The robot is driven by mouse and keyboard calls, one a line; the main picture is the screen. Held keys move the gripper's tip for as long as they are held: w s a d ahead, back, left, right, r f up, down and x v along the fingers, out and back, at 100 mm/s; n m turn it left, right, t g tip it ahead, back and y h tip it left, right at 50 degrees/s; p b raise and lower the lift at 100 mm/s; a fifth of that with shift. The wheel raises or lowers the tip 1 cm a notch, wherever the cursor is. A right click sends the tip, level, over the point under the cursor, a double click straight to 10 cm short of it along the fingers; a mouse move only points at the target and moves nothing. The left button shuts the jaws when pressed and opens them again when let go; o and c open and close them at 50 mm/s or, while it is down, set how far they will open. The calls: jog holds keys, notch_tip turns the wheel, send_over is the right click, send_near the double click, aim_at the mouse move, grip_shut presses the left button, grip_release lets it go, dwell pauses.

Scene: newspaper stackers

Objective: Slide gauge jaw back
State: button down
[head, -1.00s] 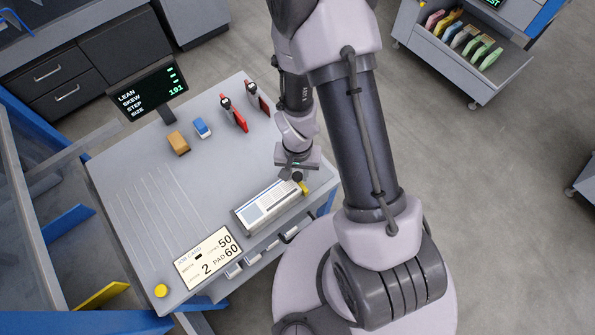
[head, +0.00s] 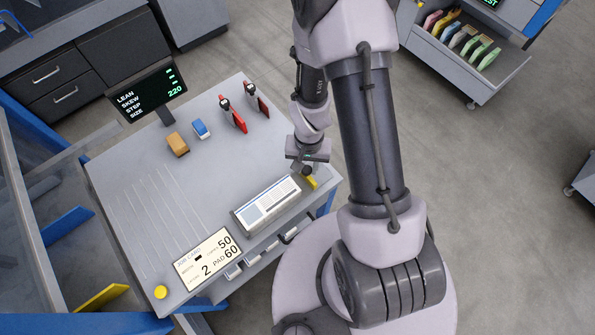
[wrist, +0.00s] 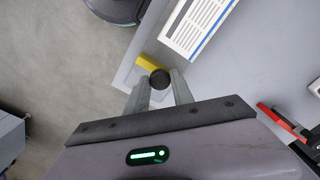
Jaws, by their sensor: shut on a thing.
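The gauge jaw (head: 312,183) is a small yellow block with a round black knob (wrist: 160,79). It stands near the right front corner of the grey bench, and its yellow part also shows in the wrist view (wrist: 146,63). My gripper (wrist: 158,84) has its two fingers on either side of the knob, shut on it. In the head view my gripper (head: 306,168) comes down onto the jaw from above. A newspaper stack (head: 268,204) lies left of the jaw, with a small gap between them. The display (head: 148,92) reads SIZE 220.
A job card (head: 208,257) and a yellow button (head: 161,291) are at the bench's front left. Orange (head: 178,144) and blue (head: 202,128) blocks and two red-handled tools (head: 236,116) stand at the back. The bench's left part is clear.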

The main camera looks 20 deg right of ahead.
jog(key=d, duration=0.1)
jog(key=w+d, duration=0.1)
jog(key=d, duration=0.1)
jog(key=shift+a, duration=0.1)
jog(key=c, duration=1.1)
grip_release()
notch_tip(320, 180, up, 17)
jog(key=p, duration=0.5)
jog(key=shift+r, duration=0.2)
